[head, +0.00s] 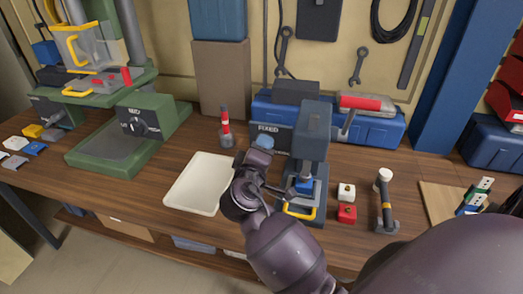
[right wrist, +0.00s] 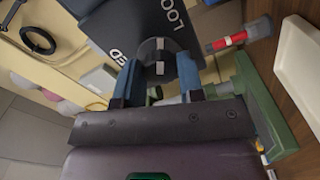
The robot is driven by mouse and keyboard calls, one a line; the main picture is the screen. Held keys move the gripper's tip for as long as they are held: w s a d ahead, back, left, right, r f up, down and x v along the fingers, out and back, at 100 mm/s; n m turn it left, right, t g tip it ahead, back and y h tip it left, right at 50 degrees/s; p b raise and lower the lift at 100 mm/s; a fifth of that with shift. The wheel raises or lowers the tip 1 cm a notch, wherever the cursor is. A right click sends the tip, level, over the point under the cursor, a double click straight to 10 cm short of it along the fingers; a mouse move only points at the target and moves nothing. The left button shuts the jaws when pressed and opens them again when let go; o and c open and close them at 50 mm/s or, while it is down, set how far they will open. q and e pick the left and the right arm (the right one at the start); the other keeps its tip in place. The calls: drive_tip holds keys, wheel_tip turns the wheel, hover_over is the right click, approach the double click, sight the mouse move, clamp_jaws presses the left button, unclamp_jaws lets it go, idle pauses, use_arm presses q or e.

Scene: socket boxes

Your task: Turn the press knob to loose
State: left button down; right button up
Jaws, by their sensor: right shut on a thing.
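The press (head: 310,135) is a grey-blue machine with a yellow handle, standing at the middle of the bench. Its dark label panel reads "FIXED" (head: 268,130) in the head view. In the right wrist view the panel (right wrist: 110,28) shows "LOO" and "ED", partly cut off or covered. The dark round knob (right wrist: 157,62), with a pale mark on it, sits between the blue fingertips of my right gripper (right wrist: 160,84), which is shut on it. In the head view my right gripper (head: 264,147) hides the knob. My left gripper is not in view.
A cream tray (head: 185,190) lies left of my right arm. A green machine (head: 130,140) is at left. A blue toolbox (head: 375,128) is behind the press.

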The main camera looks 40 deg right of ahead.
drive_tip(key=shift+f, duration=0.15)
drive_tip(key=o, duration=0.9)
drive_tip(key=b+v, duration=0.1)
drive_tip(key=v, duration=1)
